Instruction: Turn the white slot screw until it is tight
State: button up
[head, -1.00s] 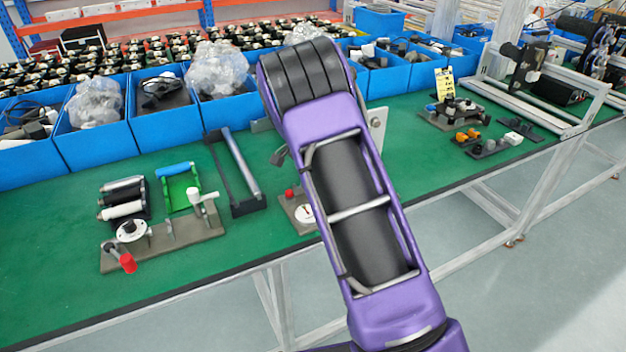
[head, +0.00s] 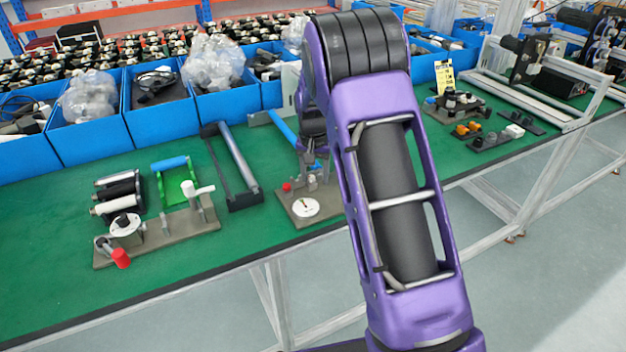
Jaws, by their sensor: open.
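Two grey fixture plates stand on the green table. The left plate (head: 160,243) carries a round white disc (head: 125,224), a white T-shaped knob (head: 196,189) and a red-tipped handle (head: 120,258). The middle plate (head: 290,216) carries a white round dial (head: 305,207) and a small red knob (head: 287,187). I cannot make out a screw slot on any white part at this size. My gripper (head: 316,172) is open above the back of the middle plate, small and partly lost against the parts there. I cannot tell whether it touches anything.
A green frame with a blue roller (head: 170,163), dark rollers (head: 117,190) and a black-and-grey bar frame (head: 232,165) stand nearby. Blue bins (head: 160,122) line the back. More fixtures (head: 455,103) stand at the right. The table's front left is clear.

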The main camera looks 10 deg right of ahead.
jog(key=n, duration=0.2)
jog(key=shift+w+d+f+n, duration=0.2)
jog(key=shift+d+n, duration=0.1)
jog(key=shift+n, duration=0.1)
jog(key=n, duration=0.2)
jog(key=shift+w+n+y, duration=0.1)
jog(key=shift+n+y, duration=0.2)
jog(key=shift+y, duration=0.1)
jog(key=n, duration=0.6)
jog(key=shift+w+y+p, duration=0.25)
jog(key=shift+y+p, duration=0.1)
jog(key=shift+y, duration=0.05)
jog(key=shift+a, duration=0.1)
jog(key=shift+s+a+r, duration=0.1)
jog(key=shift+s+a, duration=0.1)
jog(key=shift+a, duration=0.2)
grip_shut()
